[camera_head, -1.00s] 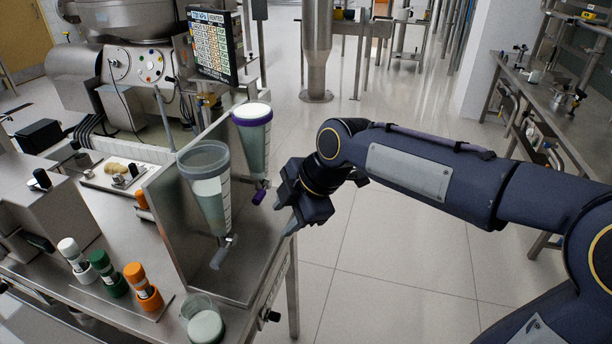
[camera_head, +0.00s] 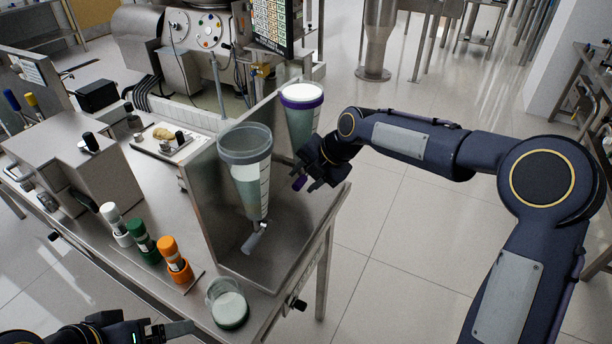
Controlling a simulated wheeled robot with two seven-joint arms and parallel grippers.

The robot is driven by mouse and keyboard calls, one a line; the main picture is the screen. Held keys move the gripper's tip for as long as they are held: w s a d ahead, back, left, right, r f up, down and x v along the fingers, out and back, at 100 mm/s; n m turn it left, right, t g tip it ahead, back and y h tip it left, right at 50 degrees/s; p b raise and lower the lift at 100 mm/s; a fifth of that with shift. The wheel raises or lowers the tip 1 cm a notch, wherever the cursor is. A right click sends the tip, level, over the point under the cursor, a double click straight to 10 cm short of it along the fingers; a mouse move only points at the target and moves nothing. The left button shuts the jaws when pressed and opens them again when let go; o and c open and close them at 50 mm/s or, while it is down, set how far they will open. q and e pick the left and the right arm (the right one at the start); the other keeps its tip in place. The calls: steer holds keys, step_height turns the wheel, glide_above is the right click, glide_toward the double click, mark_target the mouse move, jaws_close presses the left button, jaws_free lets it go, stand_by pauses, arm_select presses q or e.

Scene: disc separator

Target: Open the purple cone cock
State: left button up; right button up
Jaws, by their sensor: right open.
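The purple-rimmed cone (camera_head: 302,118) stands at the back of the steel stand, with a white top and greenish liquid inside. Its purple cock (camera_head: 299,183) shows low beneath it, at my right gripper. My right gripper (camera_head: 304,183) comes from the right and is open, its fingers close around or beside the cock; I cannot tell if they touch it. The gripper hides the cone's lower tip. The grey-rimmed cone (camera_head: 248,172) stands nearer, with a grey cock (camera_head: 254,238) beneath it. My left gripper (camera_head: 180,328) shows partly at the bottom left, its jaws unclear.
A jar (camera_head: 229,308) stands at the table's front edge. White (camera_head: 112,222), green (camera_head: 140,240) and orange (camera_head: 172,258) capped bottles stand left of the stand wall. A monitor (camera_head: 271,22) hangs behind the cones.

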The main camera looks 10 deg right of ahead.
steer(key=shift+a+f, duration=0.15)
steer(key=shift+f, duration=0.1)
jaws_close()
